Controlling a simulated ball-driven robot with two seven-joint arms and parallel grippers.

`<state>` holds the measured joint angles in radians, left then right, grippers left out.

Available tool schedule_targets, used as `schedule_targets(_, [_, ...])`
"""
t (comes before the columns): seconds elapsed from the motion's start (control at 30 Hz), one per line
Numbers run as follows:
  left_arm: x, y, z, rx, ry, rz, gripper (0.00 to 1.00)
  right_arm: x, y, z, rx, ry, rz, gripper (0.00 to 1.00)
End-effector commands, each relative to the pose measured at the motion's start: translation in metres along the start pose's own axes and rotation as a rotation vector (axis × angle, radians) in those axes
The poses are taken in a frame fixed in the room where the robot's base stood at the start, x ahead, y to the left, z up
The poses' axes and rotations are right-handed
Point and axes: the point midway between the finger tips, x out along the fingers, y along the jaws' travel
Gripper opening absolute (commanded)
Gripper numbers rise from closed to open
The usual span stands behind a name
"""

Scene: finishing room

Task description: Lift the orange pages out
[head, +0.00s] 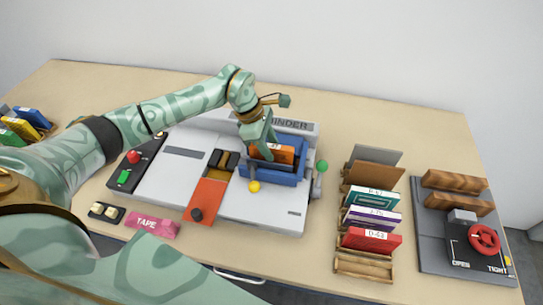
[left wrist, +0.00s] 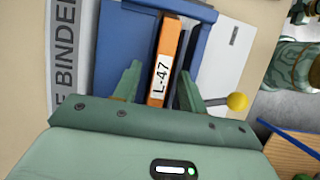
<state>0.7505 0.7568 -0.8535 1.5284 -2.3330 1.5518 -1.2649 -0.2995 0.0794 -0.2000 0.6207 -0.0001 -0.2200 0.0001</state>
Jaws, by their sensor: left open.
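The orange pages (head: 281,154) stand in the blue clamp (head: 272,172) of the binder machine. In the left wrist view the orange pages (left wrist: 168,55) carry a white label reading L-47, and blue walls of the clamp (left wrist: 121,42) rise on both sides. My left gripper (head: 267,150) is over the clamp. In the left wrist view its open fingers (left wrist: 160,90) stand on either side of the pages, with a gap visible on each side. My right gripper is not in view.
The grey binder machine (head: 186,170) has a yellow knob (head: 254,186) and a green knob (head: 322,166). To its right stand a wooden rack (head: 364,268) with coloured bundles and a press with a red wheel (head: 484,239). A pink tape box (head: 152,222) lies in front.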

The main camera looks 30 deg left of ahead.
Motion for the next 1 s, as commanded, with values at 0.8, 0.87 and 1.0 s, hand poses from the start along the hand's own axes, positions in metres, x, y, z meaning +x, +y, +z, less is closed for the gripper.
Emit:
schedule_targets(0.8, [-0.02, 0.001, 0.008, 0.003, 0.0, 0.005, 0.0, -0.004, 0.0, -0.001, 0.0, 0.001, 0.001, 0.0])
schedule_targets(0.87, [-0.03, 0.001, 0.013, 0.003, -0.001, 0.005, 0.0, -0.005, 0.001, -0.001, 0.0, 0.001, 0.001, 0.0])
schedule_targets(1.0, [-0.057, 0.001, 0.024, 0.003, -0.001, 0.006, 0.0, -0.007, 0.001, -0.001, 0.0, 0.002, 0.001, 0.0])
